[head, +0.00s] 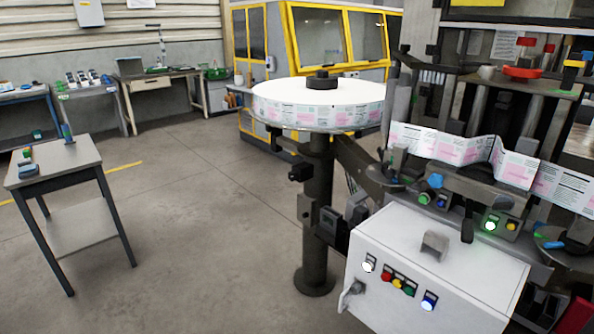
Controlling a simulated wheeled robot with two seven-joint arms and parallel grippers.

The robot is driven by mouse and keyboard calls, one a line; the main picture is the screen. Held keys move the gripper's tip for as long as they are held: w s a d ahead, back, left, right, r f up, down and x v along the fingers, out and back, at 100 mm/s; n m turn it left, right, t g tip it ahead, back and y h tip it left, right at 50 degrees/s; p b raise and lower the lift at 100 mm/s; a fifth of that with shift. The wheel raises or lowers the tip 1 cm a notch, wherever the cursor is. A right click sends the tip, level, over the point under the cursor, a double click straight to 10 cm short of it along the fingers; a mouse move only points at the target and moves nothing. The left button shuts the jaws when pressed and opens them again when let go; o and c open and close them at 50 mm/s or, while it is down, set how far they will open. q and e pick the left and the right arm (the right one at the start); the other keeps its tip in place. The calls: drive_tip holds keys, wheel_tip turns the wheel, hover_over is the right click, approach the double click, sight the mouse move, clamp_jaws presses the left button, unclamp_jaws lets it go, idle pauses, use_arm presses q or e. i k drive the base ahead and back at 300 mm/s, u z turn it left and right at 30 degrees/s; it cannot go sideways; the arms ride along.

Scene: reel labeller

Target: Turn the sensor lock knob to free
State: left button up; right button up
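The reel labeller stands at the right, with a label web (462,152) running across it. A blue knob (436,181) and a green knob (424,198) sit close together below the web. A red knob (522,72) is higher up on the machine, and a blue lever-like handle (568,246) is at the right edge. I cannot tell which of these is the sensor lock knob, or its setting. Neither of my grippers can be made out in the head view.
A large label reel (320,92) sits on a dark post left of the machine. A white control box (440,268) with coloured buttons stands in front. A small grey table (55,163) is at the left. The floor (200,220) between is clear.

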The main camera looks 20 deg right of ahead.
sight(390, 173)
drive_tip(key=u, duration=1)
drive_tip(key=i, duration=1.4)
drive_tip(key=z, duration=2.15)
